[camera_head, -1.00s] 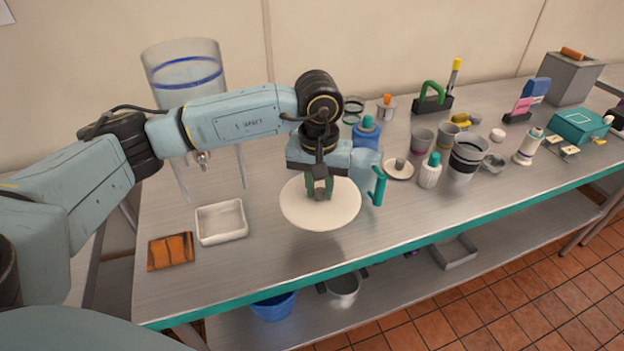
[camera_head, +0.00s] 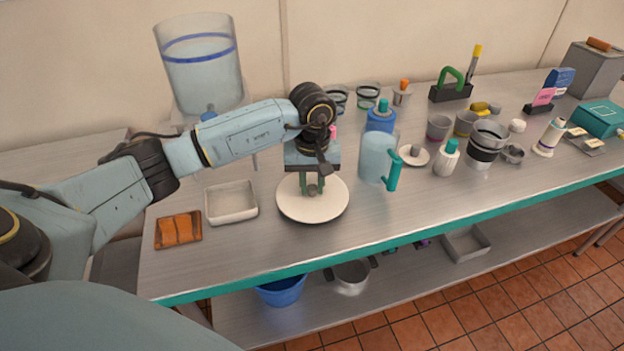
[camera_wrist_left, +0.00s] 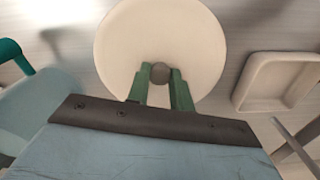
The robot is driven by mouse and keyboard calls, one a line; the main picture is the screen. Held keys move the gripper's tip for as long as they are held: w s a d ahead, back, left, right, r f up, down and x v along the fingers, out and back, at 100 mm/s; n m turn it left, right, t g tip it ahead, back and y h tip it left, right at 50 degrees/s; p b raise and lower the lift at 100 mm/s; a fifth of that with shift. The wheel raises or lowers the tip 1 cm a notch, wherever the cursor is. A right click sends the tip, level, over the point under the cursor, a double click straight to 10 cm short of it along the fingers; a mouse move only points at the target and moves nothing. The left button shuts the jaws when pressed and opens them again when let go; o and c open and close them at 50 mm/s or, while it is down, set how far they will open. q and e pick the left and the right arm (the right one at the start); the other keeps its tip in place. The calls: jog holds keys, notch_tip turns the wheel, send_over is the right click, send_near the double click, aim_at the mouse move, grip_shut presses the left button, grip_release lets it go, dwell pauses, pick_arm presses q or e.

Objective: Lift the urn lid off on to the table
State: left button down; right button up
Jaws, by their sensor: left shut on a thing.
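The urn lid (camera_head: 300,209) is a round white disc with a small grey knob. My left gripper (camera_head: 311,190) points down and is shut on that knob. The lid is level, at or just above the front part of the table; I cannot tell whether it touches. In the left wrist view the lid (camera_wrist_left: 125,45) shows from above, with the green fingers on either side of the knob. The urn (camera_head: 203,82) is a clear cylinder with a blue band, open at the top, at the back left. My right gripper is out of view.
A white tray (camera_head: 231,218) and a dish with orange pieces (camera_head: 178,242) lie left of the lid. A blue jug (camera_head: 374,158) with a teal handle stands close on its right. Cups and bottles fill the table farther right. The table's teal front edge (camera_head: 330,256) is near.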

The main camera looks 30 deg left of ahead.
aim_at(312, 188)
pick_arm(q)
jog(key=shift+f+b, duration=0.4)
jog(key=shift+f, duration=0.25)
dwell(0.3)
jog(key=c, duration=1.1)
grip_release()
jog(key=shift+c, duration=0.2)
jog(key=shift+r+p, duration=0.7)
jog(key=shift+r, duration=0.8)
jog(key=shift+r+p, duration=1.1)
jog(key=shift+r, duration=0.95)
jog(key=shift+f, duration=0.1)
